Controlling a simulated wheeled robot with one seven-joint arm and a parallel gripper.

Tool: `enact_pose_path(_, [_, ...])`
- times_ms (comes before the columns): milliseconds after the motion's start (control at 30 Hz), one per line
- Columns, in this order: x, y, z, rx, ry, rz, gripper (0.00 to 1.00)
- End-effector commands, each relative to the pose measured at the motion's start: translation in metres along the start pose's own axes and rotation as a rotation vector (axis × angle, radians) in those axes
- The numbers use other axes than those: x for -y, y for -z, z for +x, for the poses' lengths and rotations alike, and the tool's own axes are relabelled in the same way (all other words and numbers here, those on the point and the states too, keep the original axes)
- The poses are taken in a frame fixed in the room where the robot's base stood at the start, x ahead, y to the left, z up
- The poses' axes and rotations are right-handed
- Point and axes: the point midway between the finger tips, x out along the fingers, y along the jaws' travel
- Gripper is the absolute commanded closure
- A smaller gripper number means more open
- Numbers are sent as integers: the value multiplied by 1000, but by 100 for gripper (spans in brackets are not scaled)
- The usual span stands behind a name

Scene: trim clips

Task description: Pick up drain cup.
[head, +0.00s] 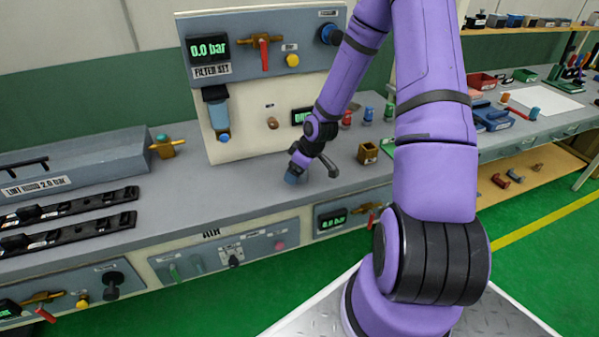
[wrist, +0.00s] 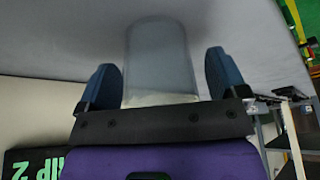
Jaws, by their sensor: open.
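The drain cup (wrist: 158,50) looks like a clear, rounded cup with a paler band at its near end. In the wrist view it lies between the two blue fingers of my gripper (wrist: 160,68), with a visible gap on each side. My gripper is open and is not closed on the cup. In the head view my gripper (head: 305,170) is low over the bench top, in front of the white panel. I cannot clearly make out the cup there.
Black rails (head: 70,215) lie to the left.

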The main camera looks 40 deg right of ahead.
Motion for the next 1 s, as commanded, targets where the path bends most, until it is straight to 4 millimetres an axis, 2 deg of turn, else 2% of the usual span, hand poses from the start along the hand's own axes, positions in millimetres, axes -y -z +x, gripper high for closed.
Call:
enact_pose_path(200, [0, 0, 0, 0, 0, 0, 8])
enact_pose_path(433, [0, 0, 0, 0, 0, 0, 61])
enact_pose_path(767, [0, 1, 0, 0, 0, -1, 62])
enact_pose_path(1000, [3, 12, -4, -1, 0, -3, 62])
